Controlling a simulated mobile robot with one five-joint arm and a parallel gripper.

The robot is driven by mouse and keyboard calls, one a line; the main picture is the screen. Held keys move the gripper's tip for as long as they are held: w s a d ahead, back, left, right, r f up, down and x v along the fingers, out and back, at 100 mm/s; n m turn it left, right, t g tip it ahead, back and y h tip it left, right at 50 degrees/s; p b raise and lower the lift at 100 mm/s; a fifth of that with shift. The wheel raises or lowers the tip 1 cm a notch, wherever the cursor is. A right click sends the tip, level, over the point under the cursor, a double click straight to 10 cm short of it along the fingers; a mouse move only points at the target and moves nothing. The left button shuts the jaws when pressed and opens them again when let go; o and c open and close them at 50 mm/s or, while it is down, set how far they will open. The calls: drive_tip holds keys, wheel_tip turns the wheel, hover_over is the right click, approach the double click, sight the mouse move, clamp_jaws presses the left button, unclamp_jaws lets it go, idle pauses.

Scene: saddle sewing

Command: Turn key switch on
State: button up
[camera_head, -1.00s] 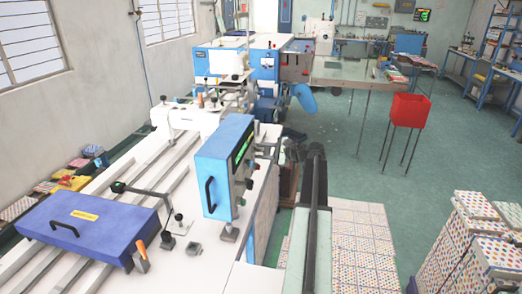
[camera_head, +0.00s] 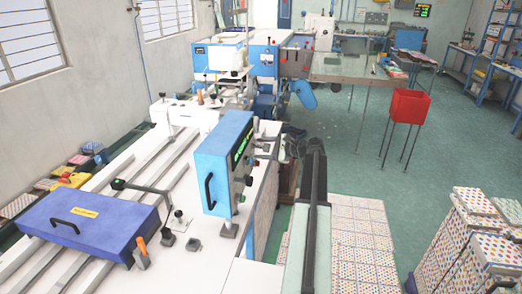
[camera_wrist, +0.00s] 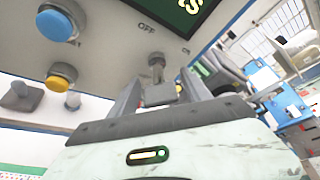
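The key switch (camera_wrist: 157,68) is on the grey panel of the control box, below the printed "OFF" label, in the wrist view. My gripper (camera_wrist: 160,92) points up at the panel with its two fingers apart, one on each side of the key's line. I see no finger clearly touching the key, and the depth gap is hard to judge. In the head view, the blue control box (camera_head: 216,165) stands on the machine, and my gripper (camera_head: 292,148) is right of its panel side. The key is too small to make out there.
A blue cover (camera_head: 85,225) lies on the machine's left; stacked dotted boxes (camera_head: 455,245) stand right.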

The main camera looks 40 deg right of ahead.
drive_tip(key=shift+s+d+r, duration=0.1)
drive_tip(key=shift+s+r, duration=0.05)
drive_tip(key=shift+s, duration=0.15)
drive_tip(key=p+v, duration=0.2)
drive_tip(key=v, duration=0.5)
drive_tip(key=shift+s, duration=0.1)
